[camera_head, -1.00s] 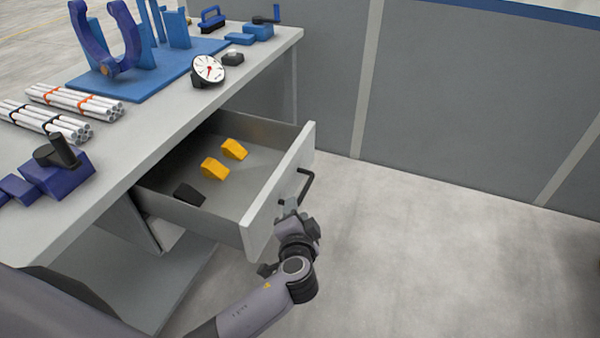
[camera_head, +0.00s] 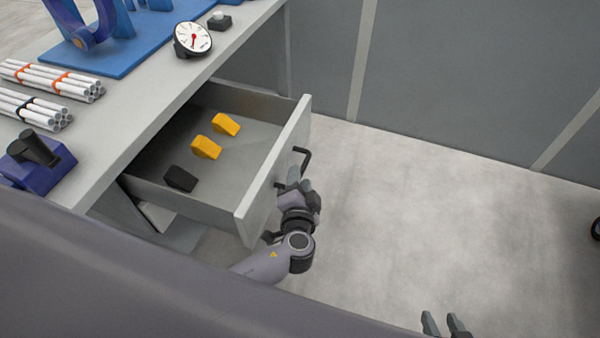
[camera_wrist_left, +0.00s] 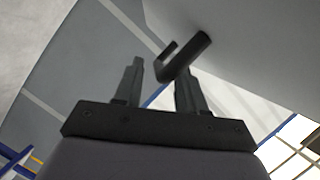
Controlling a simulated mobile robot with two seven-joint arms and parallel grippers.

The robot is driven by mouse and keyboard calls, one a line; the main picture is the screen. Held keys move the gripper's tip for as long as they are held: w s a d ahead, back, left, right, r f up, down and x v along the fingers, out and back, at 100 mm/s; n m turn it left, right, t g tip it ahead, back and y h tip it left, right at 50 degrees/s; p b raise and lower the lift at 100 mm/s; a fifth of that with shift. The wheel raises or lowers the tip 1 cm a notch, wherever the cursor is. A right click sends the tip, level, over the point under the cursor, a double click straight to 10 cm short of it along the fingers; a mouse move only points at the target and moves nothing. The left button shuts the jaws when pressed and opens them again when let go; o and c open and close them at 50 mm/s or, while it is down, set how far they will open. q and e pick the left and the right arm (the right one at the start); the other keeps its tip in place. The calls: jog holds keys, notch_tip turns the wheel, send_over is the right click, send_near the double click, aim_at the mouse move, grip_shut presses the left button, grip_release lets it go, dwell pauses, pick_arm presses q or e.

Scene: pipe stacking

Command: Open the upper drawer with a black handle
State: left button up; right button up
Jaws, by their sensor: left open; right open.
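The upper drawer (camera_head: 272,172) stands pulled out from the grey workbench. Inside it lie two yellow wedges (camera_head: 206,147) and one black wedge (camera_head: 180,179). Its black handle (camera_head: 303,158) is on the front face. My left gripper (camera_head: 292,180) is at the lower part of the handle. In the left wrist view, the handle (camera_wrist_left: 186,55) shows near and between the open fingers (camera_wrist_left: 158,82); whether they touch it I cannot tell. My right gripper (camera_head: 446,324) is open and empty at the bottom edge, over the floor, only its fingertips showing.
The bench top (camera_head: 135,105) carries bundles of white pipes (camera_head: 50,80), a dial gauge (camera_head: 192,39), a blue vise (camera_head: 35,165) and a blue fixture plate (camera_head: 120,62). A grey wall panel stands behind.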

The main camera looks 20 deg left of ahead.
pick_arm(q)
jog(key=shift+x, duration=1.3)
jog(key=shift+c, duration=0.3)
grip_shut()
jog(key=shift+d+f+b, duration=0.15)
jog(key=shift+d+b, duration=0.25)
jog(key=d+b, duration=0.1)
jog(key=d, duration=0.2)
jog(key=shift+s+b, duration=0.1)
jog(key=shift+b, duration=0.2)
pick_arm(e)
jog(key=shift+w+a+f, duration=0.1)
jog(key=shift+a+f, duration=0.2)
jog(key=shift+f, duration=0.4)
pick_arm(q)
jog(key=shift+o, duration=0.3)
grip_release()
pick_arm(e)
jog(key=shift+w, duration=0.1)
